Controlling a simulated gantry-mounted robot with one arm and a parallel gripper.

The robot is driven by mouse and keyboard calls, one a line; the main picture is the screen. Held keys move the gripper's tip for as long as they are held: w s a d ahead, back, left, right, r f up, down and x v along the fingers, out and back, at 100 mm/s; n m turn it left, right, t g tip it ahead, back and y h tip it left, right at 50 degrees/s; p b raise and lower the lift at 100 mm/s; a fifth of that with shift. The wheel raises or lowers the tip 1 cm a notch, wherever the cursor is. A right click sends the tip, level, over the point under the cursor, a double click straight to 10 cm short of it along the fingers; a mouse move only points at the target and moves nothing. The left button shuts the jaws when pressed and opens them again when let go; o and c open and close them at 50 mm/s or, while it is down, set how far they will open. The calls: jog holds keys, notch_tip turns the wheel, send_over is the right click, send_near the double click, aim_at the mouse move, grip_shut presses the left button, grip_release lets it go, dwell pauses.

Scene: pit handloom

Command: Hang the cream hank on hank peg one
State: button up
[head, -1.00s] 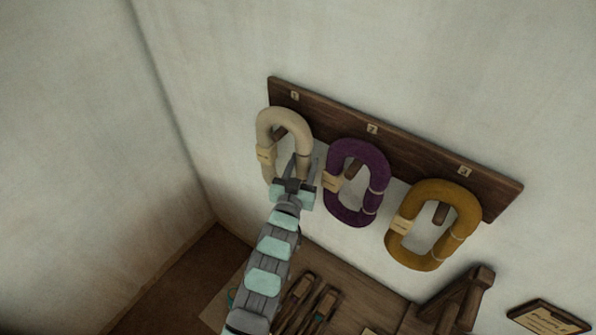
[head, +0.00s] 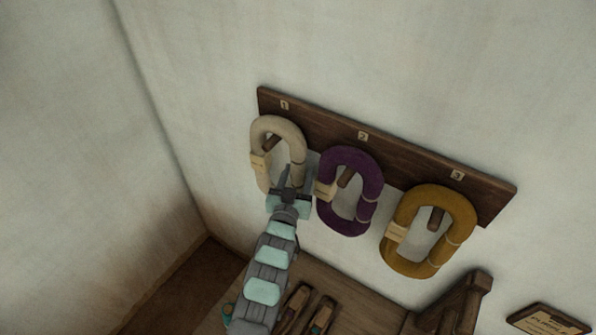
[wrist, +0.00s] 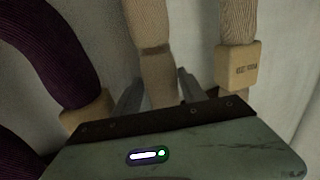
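The cream hank (head: 292,137) is an oval loop with a paper tag, at the left end of the peg board. Its top loops over hank peg one (head: 270,145), below the label 1, and it hangs against the wall. My gripper (head: 288,178) is at its lower right side. In the wrist view my gripper (wrist: 160,85) has one finger on each side of a cream strand (wrist: 152,62), with the fingers apart and slim gaps beside it. The hank's lower end is hidden behind my gripper.
A purple hank (head: 370,180) hangs on peg two, close to the right of my gripper. A mustard hank (head: 467,212) hangs on peg three. The wooden board (head: 400,161) carries the pegs. Below lie shuttle-like wooden pieces (head: 320,316) and a wooden post (head: 468,298).

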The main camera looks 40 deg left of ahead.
jog(key=o, duration=0.4)
jog(key=shift+r, duration=0.25)
jog(key=shift+c, duration=0.2)
jog(key=b+v, duration=0.2)
jog(key=v, duration=0.8)
jog(key=shift+s, duration=0.35)
jog(key=shift+d, duration=0.15)
